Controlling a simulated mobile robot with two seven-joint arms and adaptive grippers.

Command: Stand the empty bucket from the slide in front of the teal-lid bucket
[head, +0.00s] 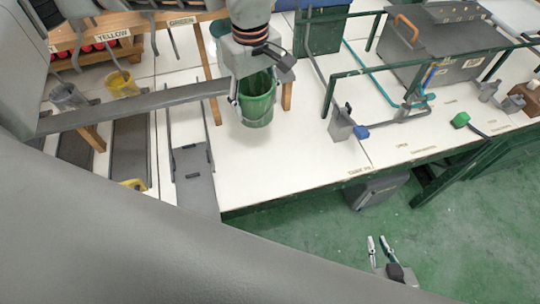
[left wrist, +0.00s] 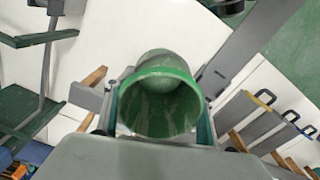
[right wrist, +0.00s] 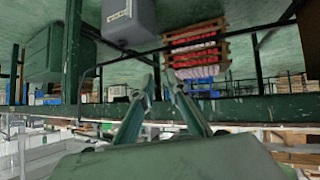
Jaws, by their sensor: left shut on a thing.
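A green bucket (head: 257,108) is between the fingers of my left gripper (head: 255,92), which is shut on it. It is over the white tabletop (head: 285,165); I cannot tell whether its base touches. In the left wrist view the bucket's open mouth (left wrist: 160,105) faces the camera, and its inside looks empty. A round teal top (head: 219,28), possibly the teal-lid bucket, shows partly behind my left wrist. A grey slide (head: 192,170) lies left of the green bucket. My right gripper (head: 379,246) is empty, fingers slightly apart, over the green floor. The right wrist view shows its fingers (right wrist: 161,78).
A grey bucket (head: 68,96) and a yellow bucket (head: 122,84) stand at the left below the labelled shelf. A green rail frame (head: 331,92) and a blue-tipped grey fixture (head: 342,125) stand to the right. White tabletop is clear in front of the green bucket.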

